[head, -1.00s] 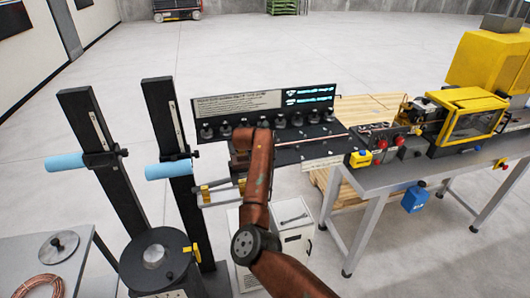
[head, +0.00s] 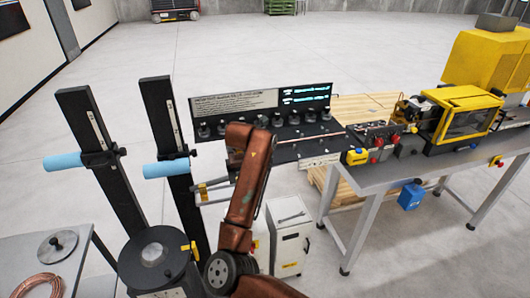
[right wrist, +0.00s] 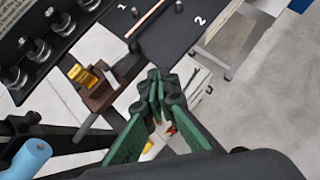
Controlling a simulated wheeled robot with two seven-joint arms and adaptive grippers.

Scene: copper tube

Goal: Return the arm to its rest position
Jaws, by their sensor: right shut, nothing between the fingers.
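My right arm (head: 245,190), reddish-brown, rises from the bottom of the head view and bends in front of the left end of the bench. Its gripper is hidden behind the arm there. In the right wrist view my right gripper (right wrist: 158,82) has its dark green fingers together, with nothing between them. A thin copper tube (head: 305,137) lies along the black plate of the bench; part of it also shows at the top of the right wrist view (right wrist: 150,18). My left gripper is in neither view.
A black plate (right wrist: 185,35) marked 1 and 2 and a brown block with a gold piece (right wrist: 84,78) are close to the fingers. Black posts with blue rollers (head: 166,168) stand left. A white cabinet (head: 290,245) stands below. A yellow machine (head: 466,120) is at right.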

